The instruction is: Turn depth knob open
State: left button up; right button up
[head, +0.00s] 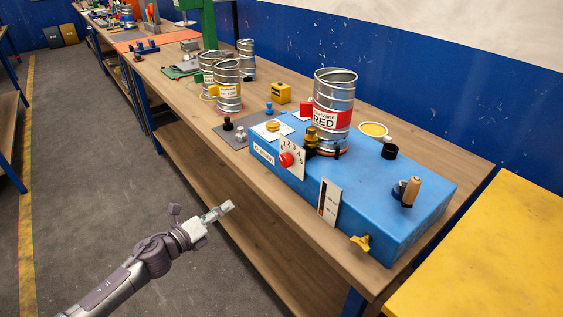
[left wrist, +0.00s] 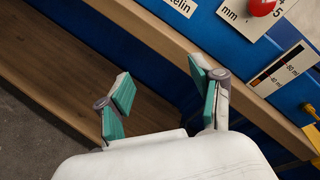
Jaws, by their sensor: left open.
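A blue machine box (head: 375,185) stands on the workbench. On its front is a round red knob (head: 285,159) over a white number plate (head: 297,152); the red knob also shows at the top of the left wrist view (left wrist: 262,6), beside a plate marked "mm". A yellow wing-shaped knob (head: 360,243) is low at the box's right front. My left gripper (head: 221,211) is open and empty, in front of the bench and apart from both knobs. In the left wrist view its green-padded fingers (left wrist: 162,92) are spread. My right gripper is out of view.
A metal can labelled red (head: 335,105) stands on the box. A wooden-handled crank (head: 410,190) and a gauge plate (head: 329,202) are at its right. More cans (head: 228,85) stand behind left. The bench's front edge (head: 215,150) lies between gripper and box. The floor at left is clear.

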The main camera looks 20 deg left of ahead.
aim_at(282, 161)
pick_arm(q)
jog(key=s+d+r+m+g+h, duration=0.1)
jog(key=d+r+m+h, duration=0.2)
jog(key=r+m, duration=0.25)
jog(key=s+d+r+m+h, duration=0.1)
jog(key=d+r+m+h, duration=0.1)
jog(key=d+r+m, duration=0.4)
jog(key=shift+n, duration=0.65)
jog(key=p+x, duration=0.1)
jog(key=x, duration=0.3)
jog(key=w+a+p+x, duration=0.1)
jog(key=p+x, duration=0.1)
jog(key=x, duration=0.2)
jog(key=r+p+x, duration=0.1)
jog(key=x, duration=0.3)
jog(key=shift+w+a+r, duration=0.1)
jog(key=shift+a+r, duration=0.05)
jog(key=shift+a, duration=0.3)
jog(key=shift+w+d, duration=0.25)
jog(key=shift+w, duration=0.05)
jog(key=c, duration=1.1)
jog(key=shift+c, duration=0.2)
jog(key=shift+p, duration=0.3)
